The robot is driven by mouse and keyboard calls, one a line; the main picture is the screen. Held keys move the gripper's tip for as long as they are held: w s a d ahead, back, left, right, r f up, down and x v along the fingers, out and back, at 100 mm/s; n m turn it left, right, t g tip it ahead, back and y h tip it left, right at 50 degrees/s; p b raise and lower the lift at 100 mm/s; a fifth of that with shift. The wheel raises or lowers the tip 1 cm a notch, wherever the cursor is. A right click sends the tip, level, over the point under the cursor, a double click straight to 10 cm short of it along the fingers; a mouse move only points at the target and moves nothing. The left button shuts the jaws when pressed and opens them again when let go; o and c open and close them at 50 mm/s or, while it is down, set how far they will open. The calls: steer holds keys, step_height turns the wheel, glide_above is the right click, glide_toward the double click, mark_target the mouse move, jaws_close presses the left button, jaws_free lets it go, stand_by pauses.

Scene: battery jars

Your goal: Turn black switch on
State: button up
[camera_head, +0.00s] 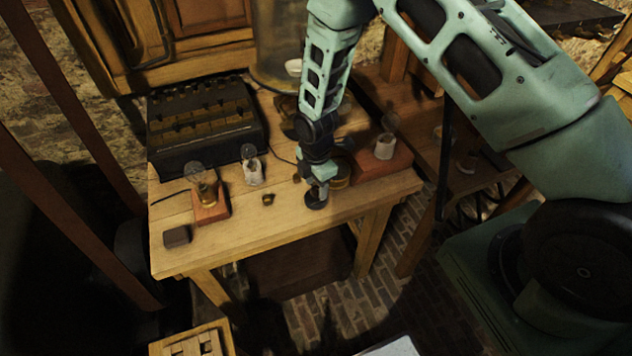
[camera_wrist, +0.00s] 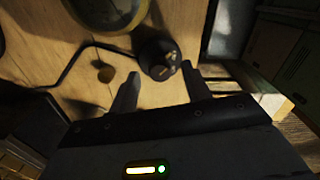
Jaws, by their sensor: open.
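The black switch (camera_wrist: 156,54) is a round black piece with a small brass lever or contacts on top, fixed on the wooden table. In the wrist view it lies just beyond and between my gripper's (camera_wrist: 159,74) two fingertips. My gripper is open and empty, with the fingers spread on either side of the switch's near edge. I cannot tell whether they touch it. In the head view my gripper (camera_head: 318,180) points down close above the table's front edge, and the dark round switch (camera_head: 316,202) shows just below it, partly hidden.
A small brass knob (camera_wrist: 105,74) and a round brass-rimmed instrument (camera_wrist: 112,14) are near the switch. A black battery box (camera_head: 205,130), bulbs on wooden bases (camera_head: 211,212) (camera_head: 385,165), and a small dark block (camera_head: 177,236) stand on the table (camera_head: 245,225). Its front middle is fairly clear.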

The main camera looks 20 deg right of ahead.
steer(key=shift+f, duration=0.3)
steer(key=c, duration=1)
